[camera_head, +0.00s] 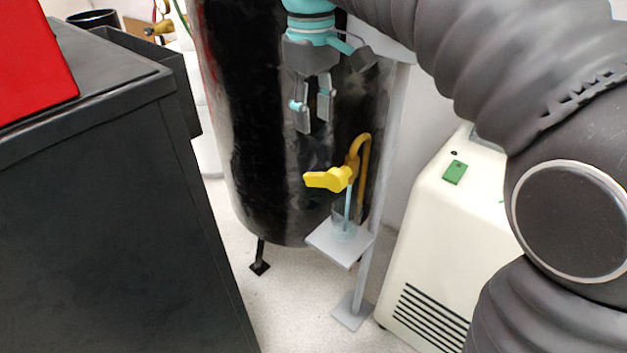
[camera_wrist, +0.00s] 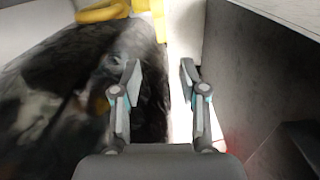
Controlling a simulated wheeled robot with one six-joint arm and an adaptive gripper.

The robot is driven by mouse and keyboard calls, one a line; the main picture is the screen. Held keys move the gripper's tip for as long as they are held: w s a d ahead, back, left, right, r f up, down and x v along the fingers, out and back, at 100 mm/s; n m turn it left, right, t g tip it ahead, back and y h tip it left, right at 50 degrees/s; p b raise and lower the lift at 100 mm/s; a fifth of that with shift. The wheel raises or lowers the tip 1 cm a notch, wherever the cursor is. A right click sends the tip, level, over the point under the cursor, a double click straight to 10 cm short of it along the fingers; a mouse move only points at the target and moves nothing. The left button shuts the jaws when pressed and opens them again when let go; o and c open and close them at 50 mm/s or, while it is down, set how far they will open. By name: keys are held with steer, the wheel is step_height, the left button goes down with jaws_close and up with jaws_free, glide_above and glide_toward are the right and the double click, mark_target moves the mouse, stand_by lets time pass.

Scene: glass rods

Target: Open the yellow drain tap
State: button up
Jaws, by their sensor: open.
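The yellow drain tap (camera_head: 330,178) has a flat handle pointing left in the head view. It sits on a curved brass-yellow pipe (camera_head: 363,150) in front of the black tank (camera_head: 255,130). A thin pale blue vertical streak runs from the tap into a clear beaker (camera_head: 344,229); I cannot tell if it is liquid or a rod. My gripper (camera_head: 313,124) is open and empty, above the tap and apart from it. In the wrist view, my gripper (camera_wrist: 160,68) has a clear gap between its fingers. Yellow parts show at the top edge there, but I cannot tell which they are.
The beaker stands on a small grey platform (camera_head: 325,246) on a post. A white machine with a green button (camera_head: 455,172) stands on the right. A dark cabinet (camera_head: 110,220) with a red object (camera_head: 35,60) is on the left. Pale floor shows between them.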

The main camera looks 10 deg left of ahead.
mark_target(314, 173)
steer(key=shift+n, duration=0.3)
step_height(314, 173, down, 14)
steer(key=b, duration=0.3)
steer(key=shift+r, duration=0.15)
jaws_close()
